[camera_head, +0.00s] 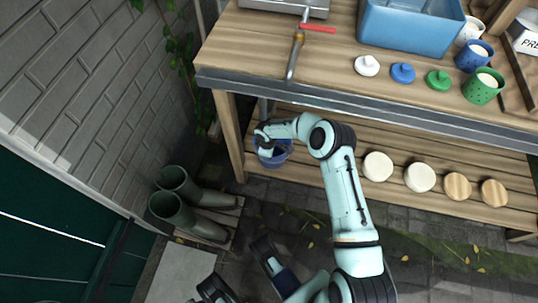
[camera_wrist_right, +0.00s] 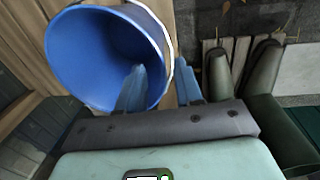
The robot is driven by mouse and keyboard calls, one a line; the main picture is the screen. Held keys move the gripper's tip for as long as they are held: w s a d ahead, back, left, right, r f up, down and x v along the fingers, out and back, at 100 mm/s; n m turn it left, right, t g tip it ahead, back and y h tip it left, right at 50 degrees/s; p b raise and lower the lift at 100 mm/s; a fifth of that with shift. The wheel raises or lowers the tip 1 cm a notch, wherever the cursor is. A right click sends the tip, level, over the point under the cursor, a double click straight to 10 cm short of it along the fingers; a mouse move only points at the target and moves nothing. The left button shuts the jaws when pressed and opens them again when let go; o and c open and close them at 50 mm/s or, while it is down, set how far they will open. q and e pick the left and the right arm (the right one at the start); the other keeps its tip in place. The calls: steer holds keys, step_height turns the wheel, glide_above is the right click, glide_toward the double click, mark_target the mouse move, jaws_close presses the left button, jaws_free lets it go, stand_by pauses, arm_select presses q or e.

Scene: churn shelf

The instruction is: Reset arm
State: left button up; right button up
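A blue bucket (camera_head: 277,158) with a pale rim is at the left end of the lower wooden shelf, partly hidden by my right gripper (camera_head: 266,143). In the right wrist view the bucket (camera_wrist_right: 88,50) shows its open mouth, and its inside looks empty. My right gripper (camera_wrist_right: 160,85) has its two fingers apart, one inside the bucket's mouth and one outside, with the rim between them. A clear gap shows between the fingers. Dark and teal parts of mine show at the bottom of the head view; the left gripper's fingers cannot be made out clearly there.
The worktop (camera_head: 335,60) above holds a blue basin (camera_head: 410,28), a tap with a red lever (camera_head: 318,28), coloured lids and cups. Pale rounds (camera_head: 420,177) sit on the lower shelf (camera_head: 330,165). Green boots (camera_head: 190,205) stand left by the brick wall (camera_head: 75,90).

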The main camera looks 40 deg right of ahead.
arm_select(q)
steer(key=shift+w, duration=0.1)
arm_select(e)
steer(key=shift+r, duration=0.1)
stand_by(0.4)
